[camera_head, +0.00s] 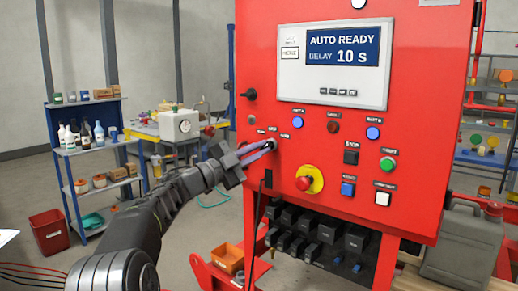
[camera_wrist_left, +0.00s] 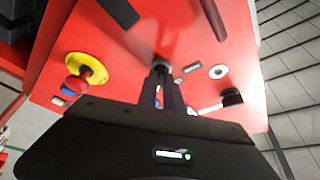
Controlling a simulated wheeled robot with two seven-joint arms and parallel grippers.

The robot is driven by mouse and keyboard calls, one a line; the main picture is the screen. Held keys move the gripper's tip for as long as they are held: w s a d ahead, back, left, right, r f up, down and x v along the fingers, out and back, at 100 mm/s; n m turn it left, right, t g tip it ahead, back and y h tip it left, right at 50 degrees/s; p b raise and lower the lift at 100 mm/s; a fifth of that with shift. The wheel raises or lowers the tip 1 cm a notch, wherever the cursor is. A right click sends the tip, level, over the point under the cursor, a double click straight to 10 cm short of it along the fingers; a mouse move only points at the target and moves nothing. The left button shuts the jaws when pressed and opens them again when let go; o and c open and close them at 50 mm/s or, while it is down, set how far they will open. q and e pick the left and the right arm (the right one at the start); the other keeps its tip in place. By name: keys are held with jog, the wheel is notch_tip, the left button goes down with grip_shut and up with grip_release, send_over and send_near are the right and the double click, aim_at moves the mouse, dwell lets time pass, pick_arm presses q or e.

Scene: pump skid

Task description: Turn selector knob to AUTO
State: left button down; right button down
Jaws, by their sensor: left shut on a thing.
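The selector knob (camera_head: 271,144) is a small dark knob on the left part of the red control panel (camera_head: 300,95), with small labels around it. My left gripper (camera_head: 268,148) reaches in from the left, and its fingers are shut on the knob. In the left wrist view the fingers (camera_wrist_left: 161,72) close around the knob (camera_wrist_left: 161,64), which they largely hide. The knob's pointer direction cannot be read. The display (camera_head: 343,50) reads "AUTO READY" and "DELAY 10 s". My right gripper does not show.
A red emergency stop on a yellow plate (camera_head: 314,180) sits below and right of the knob. Blue, green, white and black buttons are on the panel's right. A black handle (camera_head: 249,94) protrudes at the panel's left edge. A grey jerrycan (camera_head: 465,240) stands at lower right.

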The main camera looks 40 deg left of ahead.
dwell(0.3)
pick_arm(q)
jog(key=c, duration=1.5)
grip_release()
jog(key=b+v, duration=0.1)
jog(key=v, duration=0.6)
jog(key=shift+s+a, duration=0.2)
jog(key=shift+s, duration=0.1)
jog(key=shift+f, duration=0.1)
